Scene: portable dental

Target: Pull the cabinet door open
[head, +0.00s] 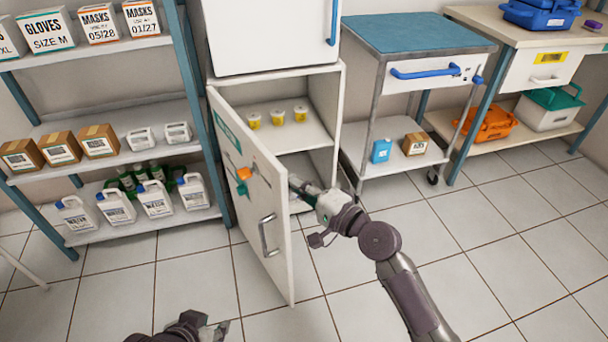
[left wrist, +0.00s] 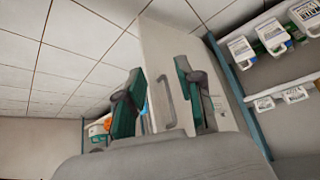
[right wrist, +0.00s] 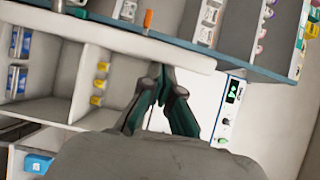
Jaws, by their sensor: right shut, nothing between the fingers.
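The white cabinet door (head: 258,215) stands swung out from the lower cabinet (head: 325,100), hinged on its left. Its metal bar handle (head: 268,236) faces left and nothing holds it; it also shows in the left wrist view (left wrist: 166,102). My right gripper (head: 294,184) is shut and empty, at the inner side of the door in front of the opening. Its fingers meet in the right wrist view (right wrist: 162,76). Whether it touches the door I cannot tell. My left gripper (head: 215,328) is low at the bottom, apart from the door, its fingers spread in the left wrist view (left wrist: 158,90).
Yellow-labelled cups (head: 277,116) stand on the cabinet's inner shelf. A shelf rack (head: 85,110) with boxes and jugs stands left. A blue-topped cart (head: 415,34) and a bench (head: 500,25) stand right. The tiled floor (head: 480,240) in front is clear.

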